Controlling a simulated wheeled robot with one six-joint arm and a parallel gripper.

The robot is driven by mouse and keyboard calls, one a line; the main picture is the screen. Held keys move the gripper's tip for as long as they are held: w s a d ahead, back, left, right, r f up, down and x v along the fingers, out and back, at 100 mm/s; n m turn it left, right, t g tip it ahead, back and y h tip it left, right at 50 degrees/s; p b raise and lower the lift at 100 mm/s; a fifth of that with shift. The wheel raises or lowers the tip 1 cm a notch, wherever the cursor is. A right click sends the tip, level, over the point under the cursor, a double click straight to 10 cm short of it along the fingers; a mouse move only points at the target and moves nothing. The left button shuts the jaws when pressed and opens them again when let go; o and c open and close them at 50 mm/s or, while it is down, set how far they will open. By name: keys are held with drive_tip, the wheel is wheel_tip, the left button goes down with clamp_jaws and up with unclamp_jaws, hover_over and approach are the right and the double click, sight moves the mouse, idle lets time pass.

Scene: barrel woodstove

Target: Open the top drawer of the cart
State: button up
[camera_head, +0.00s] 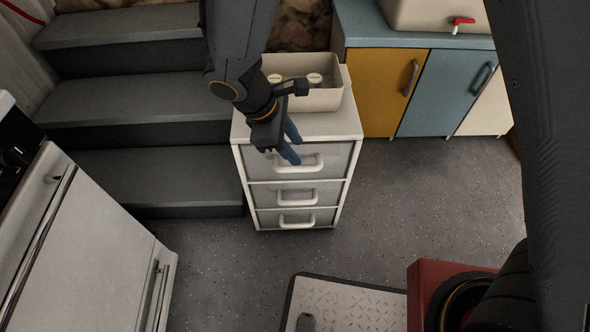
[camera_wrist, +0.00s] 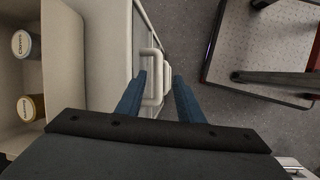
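The white cart (camera_head: 240,133) has three grey-fronted drawers, each with a white loop handle. The top drawer (camera_head: 338,160) looks shut, its front flush with those below. Its handle (camera_head: 312,162) is partly hidden behind my fingers. My gripper (camera_head: 291,146) reaches down from above at the cart's front edge. In the wrist view my blue fingers (camera_wrist: 158,82) are apart, with the handle (camera_wrist: 158,66) showing between them. The left finger appears on the drawer side of the handle and the right finger on the outer side. I cannot tell whether either finger touches it.
A beige bin (camera_head: 318,98) with two jars (camera_wrist: 27,44) sits on the cart top. Grey steps (camera_head: 150,178) stand left, a white appliance (camera_head: 75,250) front left, coloured cabinets (camera_head: 430,95) behind right.

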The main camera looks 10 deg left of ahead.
sight(297, 167)
drive_tip(key=shift+n+t, duration=0.3)
drive_tip(key=shift+n, duration=0.4)
drive_tip(key=shift+w+f+b, duration=0.25)
drive_tip(key=shift+f+b, duration=0.05)
drive_tip(key=shift+f, duration=1.2)
drive_tip(key=shift+w+f+b, duration=0.25)
drive_tip(key=shift+f, duration=1.25)
drive_tip(key=shift+w+f+b, duration=0.25)
drive_tip(key=shift+f+b, duration=0.05)
drive_tip(key=shift+f, duration=1.2)
clamp_jaws()
